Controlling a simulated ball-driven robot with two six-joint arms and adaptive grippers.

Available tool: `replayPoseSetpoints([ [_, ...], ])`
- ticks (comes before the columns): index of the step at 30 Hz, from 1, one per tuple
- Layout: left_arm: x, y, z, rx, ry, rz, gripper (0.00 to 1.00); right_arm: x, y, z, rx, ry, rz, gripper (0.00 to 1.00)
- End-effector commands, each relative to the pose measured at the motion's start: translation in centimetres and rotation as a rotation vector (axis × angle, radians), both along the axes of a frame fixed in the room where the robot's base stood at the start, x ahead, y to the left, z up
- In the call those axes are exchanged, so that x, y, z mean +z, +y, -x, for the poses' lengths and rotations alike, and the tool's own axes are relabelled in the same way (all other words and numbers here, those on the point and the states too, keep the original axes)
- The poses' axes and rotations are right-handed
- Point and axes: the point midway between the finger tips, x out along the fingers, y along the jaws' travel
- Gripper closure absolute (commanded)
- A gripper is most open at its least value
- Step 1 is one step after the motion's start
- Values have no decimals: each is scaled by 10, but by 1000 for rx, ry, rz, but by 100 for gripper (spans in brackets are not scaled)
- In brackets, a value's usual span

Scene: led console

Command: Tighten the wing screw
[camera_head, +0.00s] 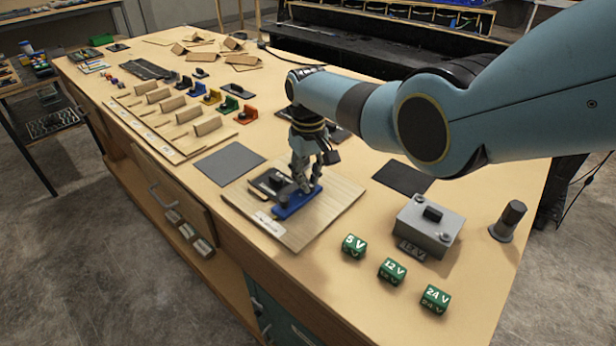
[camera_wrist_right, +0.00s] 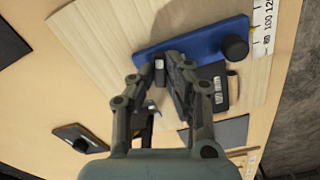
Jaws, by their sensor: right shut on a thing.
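A blue fixture (camera_head: 290,206) with a dark block (camera_head: 272,184) beside it sits on a light wooden board (camera_head: 335,203). My right gripper (camera_head: 307,187) points down over the far end of the fixture. In the right wrist view the fingers (camera_wrist_right: 167,72) are shut at the blue fixture (camera_wrist_right: 200,38), on a small dark piece that looks like the wing screw (camera_wrist_right: 159,74); the fingers hide most of it. A black round knob (camera_wrist_right: 235,47) stands at the fixture's other end. My left gripper is not in view.
Coloured brackets (camera_head: 229,105) and wooden pieces stand farther back.

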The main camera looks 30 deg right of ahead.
Motion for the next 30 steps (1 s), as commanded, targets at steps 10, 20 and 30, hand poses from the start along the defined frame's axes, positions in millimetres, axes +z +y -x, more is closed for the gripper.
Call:
replayPoseSetpoints([
  [10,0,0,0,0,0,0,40,6,-2,-5,-231,-13,3,100],
  [20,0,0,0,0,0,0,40,6,-2,-5,-321,-14,2,100],
  [30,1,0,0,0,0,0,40,6,-2,-6,-330,-15,2,100],
])
